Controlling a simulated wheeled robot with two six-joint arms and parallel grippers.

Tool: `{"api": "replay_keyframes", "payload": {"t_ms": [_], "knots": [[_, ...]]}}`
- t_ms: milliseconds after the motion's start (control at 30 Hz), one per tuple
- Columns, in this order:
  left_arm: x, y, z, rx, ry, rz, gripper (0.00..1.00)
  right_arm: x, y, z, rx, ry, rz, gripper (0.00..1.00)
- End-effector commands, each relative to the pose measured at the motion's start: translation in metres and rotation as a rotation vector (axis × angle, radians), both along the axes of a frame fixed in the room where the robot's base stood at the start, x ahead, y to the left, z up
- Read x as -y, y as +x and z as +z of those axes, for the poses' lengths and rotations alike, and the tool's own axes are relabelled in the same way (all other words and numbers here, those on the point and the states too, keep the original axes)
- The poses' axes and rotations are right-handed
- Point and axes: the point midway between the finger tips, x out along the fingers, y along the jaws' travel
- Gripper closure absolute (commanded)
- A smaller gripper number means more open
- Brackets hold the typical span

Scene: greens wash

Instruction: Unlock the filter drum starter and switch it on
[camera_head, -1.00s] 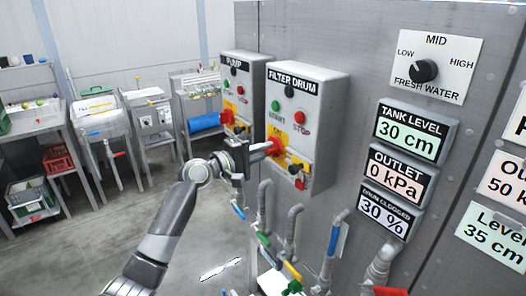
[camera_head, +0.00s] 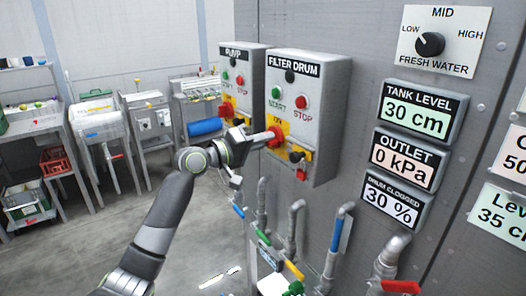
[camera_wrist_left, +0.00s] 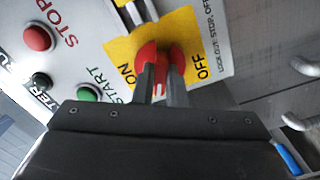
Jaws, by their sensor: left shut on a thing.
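The filter drum starter (camera_head: 312,90) is a grey box on the steel wall, with a green START button (camera_head: 276,92), a red STOP button (camera_head: 302,101) and a yellow switch plate (camera_head: 284,127). Its red rotary handle (camera_head: 275,136) sits on that plate. My left gripper (camera_head: 262,138) is shut on the red handle. In the left wrist view the fingers (camera_wrist_left: 160,72) pinch the red handle (camera_wrist_left: 148,54), between the words ON and OFF. A dark part with a red tag (camera_head: 301,172) hangs at the box's lower edge; whether it is a padlock I cannot tell. My right gripper is out of view.
The pump starter (camera_head: 238,80) stands just left, with a blue cylinder (camera_head: 205,127) near it. Pipes with coloured valve handles (camera_head: 292,270) lie below. Display panels (camera_head: 417,112) and a fresh water knob (camera_head: 430,44) are to the right. Open floor lies left.

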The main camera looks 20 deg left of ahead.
Motion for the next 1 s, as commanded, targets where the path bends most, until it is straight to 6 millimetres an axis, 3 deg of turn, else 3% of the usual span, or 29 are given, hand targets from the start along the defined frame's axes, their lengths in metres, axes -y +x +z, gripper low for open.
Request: {"api": "replay_keyframes", "payload": {"t_ms": [33, 500, 1000], "knots": [[0.0, 0.0, -0.006, 0.027, 0.036, 0.0, 1.0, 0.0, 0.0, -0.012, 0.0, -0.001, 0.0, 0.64], [0.0, 0.0, -0.006, 0.299, 0.388, -0.001, 1.0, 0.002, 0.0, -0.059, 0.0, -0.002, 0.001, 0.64], [0.0, 0.0, -0.005, 0.559, 0.722, -0.001, 1.0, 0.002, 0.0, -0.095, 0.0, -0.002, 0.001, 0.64]]}}
